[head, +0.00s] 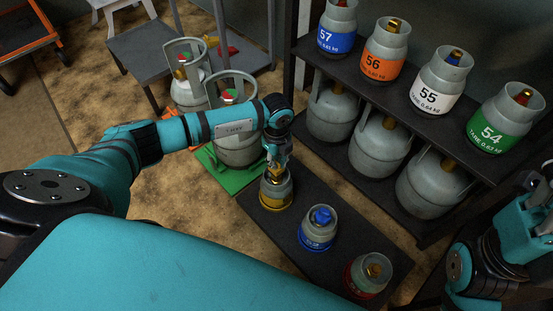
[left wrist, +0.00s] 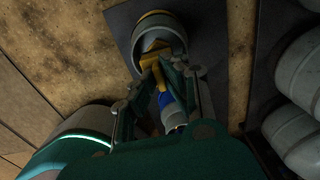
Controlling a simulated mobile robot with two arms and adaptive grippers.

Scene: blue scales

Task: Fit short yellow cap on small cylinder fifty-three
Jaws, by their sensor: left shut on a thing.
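A small grey cylinder with a yellow band (head: 276,202) stands upright on the low dark platform; its number is not readable. My left gripper (head: 276,160) is right over its collar, pointing down. A yellow cap-like piece (head: 274,174) shows at the fingertips, inside the collar opening. In the left wrist view my left gripper (left wrist: 150,72) is shut on this yellow piece (left wrist: 153,62), above the cylinder's round collar (left wrist: 166,22). Whether the piece touches the valve is hidden. My right gripper (head: 538,190) is at the right edge, partly cut off.
A blue-banded cylinder (head: 317,236) and a red-banded one (head: 366,280) stand farther along the platform (head: 290,222). A shelf (head: 445,140) holds several numbered cylinders at right. A larger cylinder (head: 238,152) stands on a green base (head: 233,182) behind my left arm.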

